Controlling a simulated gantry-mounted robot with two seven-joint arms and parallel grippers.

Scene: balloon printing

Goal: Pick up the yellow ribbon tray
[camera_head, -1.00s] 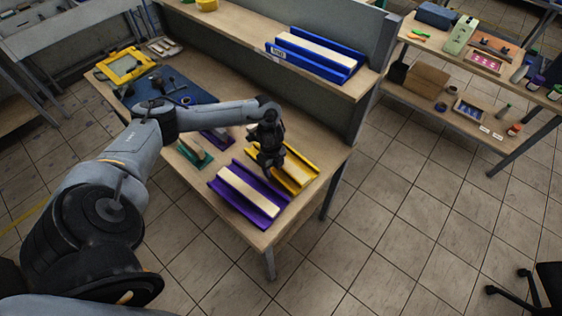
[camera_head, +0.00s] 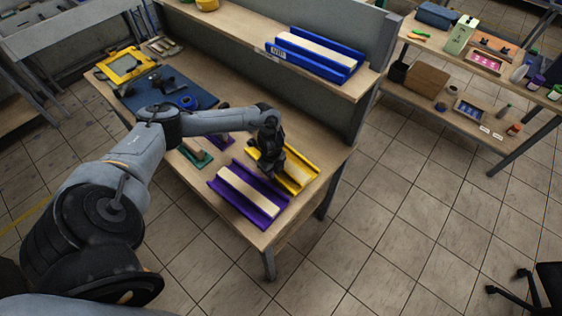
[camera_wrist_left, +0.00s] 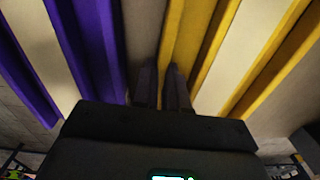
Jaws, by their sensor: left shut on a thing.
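The yellow ribbon tray (camera_head: 299,182) lies on the wooden table near its right edge, with a pale strip along its middle. It also shows in the left wrist view (camera_wrist_left: 262,88). My left gripper (camera_head: 267,172) is down at the tray's near side. In the left wrist view, my left gripper (camera_wrist_left: 161,88) is shut on the tray's yellow side wall, one finger on each side of it. The fingers hide part of that wall. Whether the tray is lifted cannot be told. My right gripper is in neither view.
A purple tray (camera_head: 236,201) with a pale strip lies close beside the yellow one, toward the table's front. A green-based tool (camera_head: 194,154) lies to the left. A blue tray (camera_head: 315,60) sits on the raised shelf behind. A blue mat (camera_head: 140,97) lies farther left.

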